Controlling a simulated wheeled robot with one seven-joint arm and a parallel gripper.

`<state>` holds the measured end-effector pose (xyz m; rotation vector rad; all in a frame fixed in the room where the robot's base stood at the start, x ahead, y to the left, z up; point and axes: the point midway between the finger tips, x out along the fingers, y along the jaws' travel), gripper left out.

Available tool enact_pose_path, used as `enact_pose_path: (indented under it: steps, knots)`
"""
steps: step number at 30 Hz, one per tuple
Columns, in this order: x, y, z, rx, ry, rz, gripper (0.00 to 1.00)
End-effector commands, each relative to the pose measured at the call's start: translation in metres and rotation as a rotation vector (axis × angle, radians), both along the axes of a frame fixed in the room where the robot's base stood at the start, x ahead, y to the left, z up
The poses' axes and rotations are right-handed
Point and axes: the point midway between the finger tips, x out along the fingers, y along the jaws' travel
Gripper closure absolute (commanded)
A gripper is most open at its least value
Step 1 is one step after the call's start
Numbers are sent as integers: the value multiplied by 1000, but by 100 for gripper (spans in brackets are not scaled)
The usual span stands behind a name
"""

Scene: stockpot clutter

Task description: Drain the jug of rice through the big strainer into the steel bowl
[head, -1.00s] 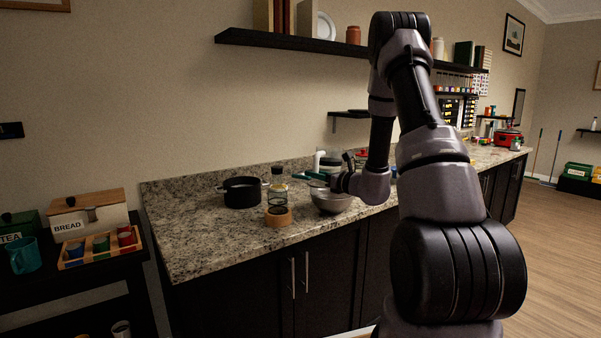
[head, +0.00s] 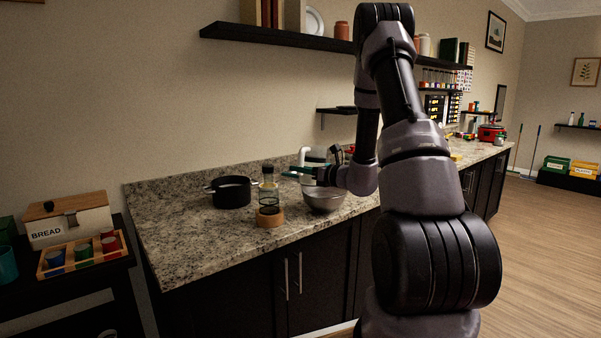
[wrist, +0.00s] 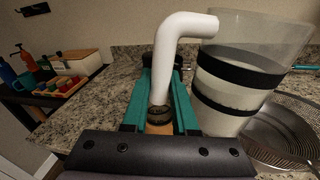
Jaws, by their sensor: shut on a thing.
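My gripper (wrist: 160,100), with teal fingers, is shut on the upright white handle (wrist: 168,65) of the jug of rice. The clear jug (wrist: 250,45) has black bands and pale, cloudy contents, and looks roughly upright. In the head view the jug (head: 316,155) is partly hidden by my wrist and appears just above and behind the steel bowl (head: 325,200). The big strainer (wrist: 285,132) shows as a round mesh at the right of the wrist view, below and beside the jug. I cannot tell exactly how it sits on the bowl.
A black pot (head: 231,191) is farther left. The granite counter (head: 180,235) is clear at its left end. A shelf (head: 290,38) hangs above.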

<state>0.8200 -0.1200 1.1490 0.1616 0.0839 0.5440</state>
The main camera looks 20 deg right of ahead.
Motion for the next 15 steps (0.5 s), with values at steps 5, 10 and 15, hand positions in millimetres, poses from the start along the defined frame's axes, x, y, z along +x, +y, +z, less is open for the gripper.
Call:
enact_pose_path:
  steps: [5, 10, 15]
  knots:
    - [-1, 2, 7, 28, 24, 0, 100]
    - [-2, 3, 12, 64, 56, 0, 100]
    - [-3, 4, 18, 98, 87, -1, 100]
